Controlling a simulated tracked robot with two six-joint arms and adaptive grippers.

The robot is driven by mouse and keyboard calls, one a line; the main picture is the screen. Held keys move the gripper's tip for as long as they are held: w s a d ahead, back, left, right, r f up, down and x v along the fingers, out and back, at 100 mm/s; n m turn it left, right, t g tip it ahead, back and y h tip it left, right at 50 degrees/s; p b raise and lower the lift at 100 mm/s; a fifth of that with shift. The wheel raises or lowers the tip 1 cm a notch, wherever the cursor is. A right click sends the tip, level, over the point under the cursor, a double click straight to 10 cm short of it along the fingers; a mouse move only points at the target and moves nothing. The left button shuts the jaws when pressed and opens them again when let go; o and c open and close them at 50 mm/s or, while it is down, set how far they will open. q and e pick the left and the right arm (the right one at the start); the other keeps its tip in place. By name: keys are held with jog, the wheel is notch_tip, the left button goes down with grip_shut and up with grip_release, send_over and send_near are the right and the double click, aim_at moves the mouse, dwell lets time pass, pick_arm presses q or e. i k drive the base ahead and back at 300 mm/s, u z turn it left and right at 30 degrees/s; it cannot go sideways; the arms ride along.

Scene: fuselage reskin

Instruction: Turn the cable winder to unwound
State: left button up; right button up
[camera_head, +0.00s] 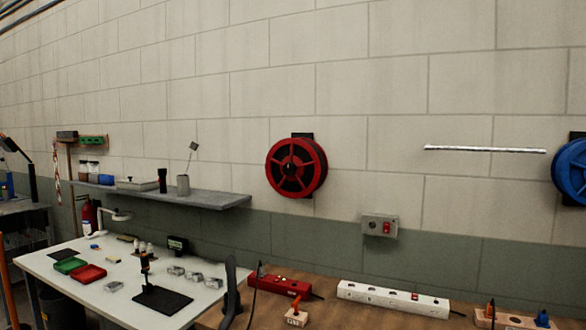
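A round red cable winder (319,165) with spokes and a dark centre hangs on a black bracket on the block wall, near the middle of the view. A blue winder (566,172) of similar shape is on the wall at the right edge, partly cut off. I cannot tell which of the two the task means, nor how much cable is on either. Neither of my grippers is in view, and nothing is seen touching the winders.
A grey shelf (225,200) juts from the wall left of the red winder. Below are a white table (60,285) with trays and a stand, and a brown bench (340,318) with power strips. A switch box (380,225) is on the wall. The wall around the red winder is clear.

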aim_at(289, 168)
jog(key=u, duration=0.15)
jog(key=i, duration=0.75)
jog(key=z, duration=2.15)
jog(key=k, duration=1.2)
jog(key=u, duration=1.1)
jog(key=i, duration=1.05)
jog(key=u, duration=0.25)
